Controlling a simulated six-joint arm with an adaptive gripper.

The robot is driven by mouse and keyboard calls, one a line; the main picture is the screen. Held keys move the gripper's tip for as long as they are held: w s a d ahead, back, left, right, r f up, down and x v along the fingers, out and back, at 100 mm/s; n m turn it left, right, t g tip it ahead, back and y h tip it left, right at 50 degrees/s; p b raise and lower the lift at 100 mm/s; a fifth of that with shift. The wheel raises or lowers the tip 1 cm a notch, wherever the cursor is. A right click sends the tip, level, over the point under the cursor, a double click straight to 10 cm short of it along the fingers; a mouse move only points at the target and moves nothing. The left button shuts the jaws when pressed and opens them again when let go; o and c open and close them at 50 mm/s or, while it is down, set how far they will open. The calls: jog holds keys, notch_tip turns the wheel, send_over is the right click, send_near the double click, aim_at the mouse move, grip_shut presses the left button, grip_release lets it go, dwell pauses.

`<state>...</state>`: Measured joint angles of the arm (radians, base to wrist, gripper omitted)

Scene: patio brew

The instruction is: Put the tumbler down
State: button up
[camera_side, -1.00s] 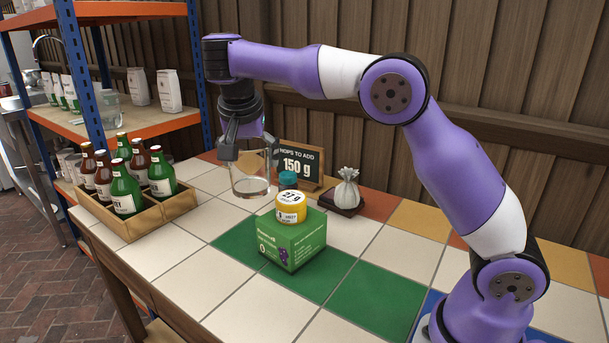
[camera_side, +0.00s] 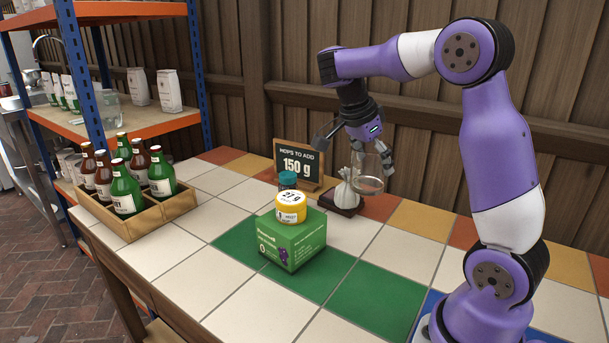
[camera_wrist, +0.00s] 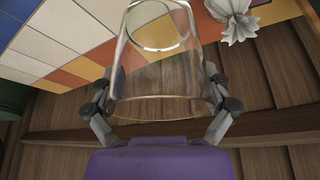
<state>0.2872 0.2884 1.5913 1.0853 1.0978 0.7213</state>
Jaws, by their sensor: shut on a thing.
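The tumbler is clear glass. In the side view the tumbler (camera_side: 370,184) is held in the air, slightly tilted, in front of the back-right part of the counter. My gripper (camera_side: 358,150) is above it, shut on its upper part. In the wrist view the tumbler (camera_wrist: 160,75) lies between the two fingers of my gripper (camera_wrist: 160,98), its round base toward the top of the picture. In the side view the glass partly overlaps the small white sack (camera_side: 346,194). The exact height of its base above the tiles is hard to tell.
A "150 g" sign (camera_side: 299,163) stands behind. A wooden bottle crate (camera_side: 132,216) is at left. Green and white tiles in front are clear.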

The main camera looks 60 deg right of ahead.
notch_tip(320, 180, down, 2)
jog(key=shift+s+d+f, duration=0.85)
jog(key=shift+d+f, duration=0.9)
jog(key=shift+f, duration=0.15)
jog(key=shift+s+d+f, duration=0.85)
jog(key=shift+d+f, duration=0.85)
jog(key=shift+f, duration=0.2)
jog(key=shift+s+d+f, duration=0.85)
jog(key=shift+d+f, duration=0.9)
jog(key=shift+f, duration=0.15)
jog(key=shift+f, duration=0.1)
jog(key=o, duration=1)
jog(key=shift+o, duration=0.2)
